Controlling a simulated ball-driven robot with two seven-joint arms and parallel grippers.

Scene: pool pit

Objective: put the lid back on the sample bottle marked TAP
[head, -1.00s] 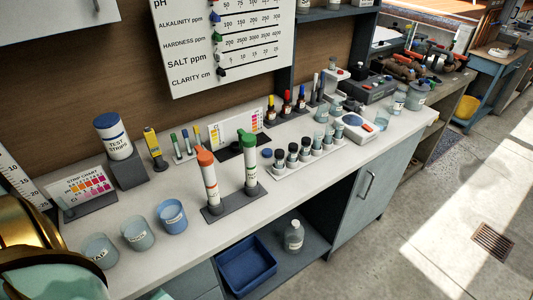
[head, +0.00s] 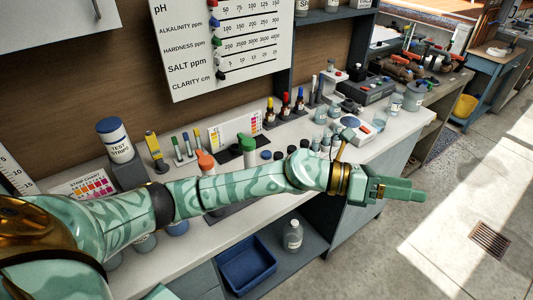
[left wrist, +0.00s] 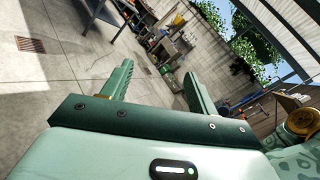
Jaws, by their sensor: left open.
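My left arm reaches across the front of the bench in the head view. Its gripper (head: 416,191) is out past the bench's front edge, above the floor, with nothing between its jaws. In the left wrist view its two fingers (left wrist: 158,78) stand apart and empty. A row of small sample bottles (head: 292,150), some with black caps, stands behind my forearm, partly hidden. Their labels are too small to read, so I cannot tell which is marked TAP. A loose dark blue disc (head: 266,155), possibly a lid, lies at the row's left end. My right gripper is not in view.
Cups (head: 146,243) at the front left are mostly covered. A white tester (head: 358,131) stands right of the bottles. A blue bin (head: 248,264) and clear bottle (head: 293,235) sit below. Floor at right is clear.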

